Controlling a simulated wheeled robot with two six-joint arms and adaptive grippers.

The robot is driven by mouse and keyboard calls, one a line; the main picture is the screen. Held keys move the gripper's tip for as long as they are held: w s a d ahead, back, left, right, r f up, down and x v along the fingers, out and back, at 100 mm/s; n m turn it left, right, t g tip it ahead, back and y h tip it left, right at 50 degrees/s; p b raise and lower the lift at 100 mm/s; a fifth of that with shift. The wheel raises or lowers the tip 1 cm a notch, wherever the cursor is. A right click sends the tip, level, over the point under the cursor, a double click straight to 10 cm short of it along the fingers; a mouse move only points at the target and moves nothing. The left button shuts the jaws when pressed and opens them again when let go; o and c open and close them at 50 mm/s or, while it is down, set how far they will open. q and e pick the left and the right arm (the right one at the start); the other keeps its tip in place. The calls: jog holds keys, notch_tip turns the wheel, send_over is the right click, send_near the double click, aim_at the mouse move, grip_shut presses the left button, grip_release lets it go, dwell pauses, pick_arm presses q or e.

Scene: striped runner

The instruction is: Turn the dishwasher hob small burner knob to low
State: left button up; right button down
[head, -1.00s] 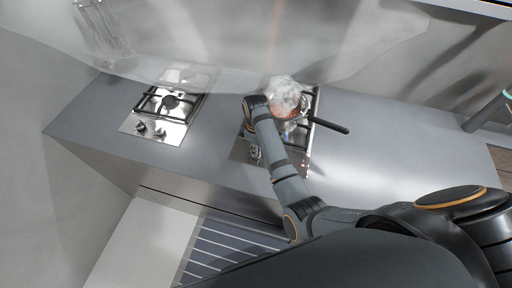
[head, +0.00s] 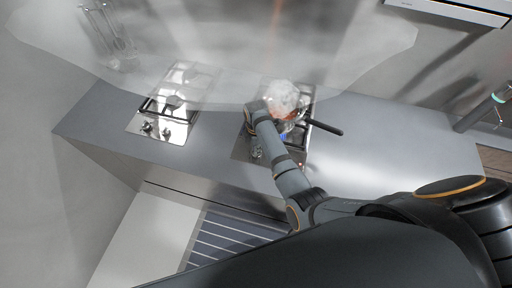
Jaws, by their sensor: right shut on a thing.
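The right-hand hob (head: 240,152) is set in the grey counter, and blue flame (head: 283,136) shows beside the pan on it. My right arm reaches over this hob from the lower right. My right gripper (head: 257,152) is at the hob's front left, small and mostly hidden by my own arm. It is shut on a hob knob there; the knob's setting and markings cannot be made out. My left gripper is not in view.
A steaming pan (head: 298,118) with a black handle (head: 327,128) stands on the right-hand hob, close to my arm. A second hob (head: 175,131) with two front knobs is on the left. The counter (head: 375,145) right of the pan is clear. A striped runner (head: 215,240) lies on the floor.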

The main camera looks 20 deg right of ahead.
jog(key=n, duration=0.5)
jog(key=shift+n, duration=2.5)
jog(key=c, duration=1.4)
grip_release()
jog(key=shift+c, duration=0.2)
notch_tip(320, 180, up, 12)
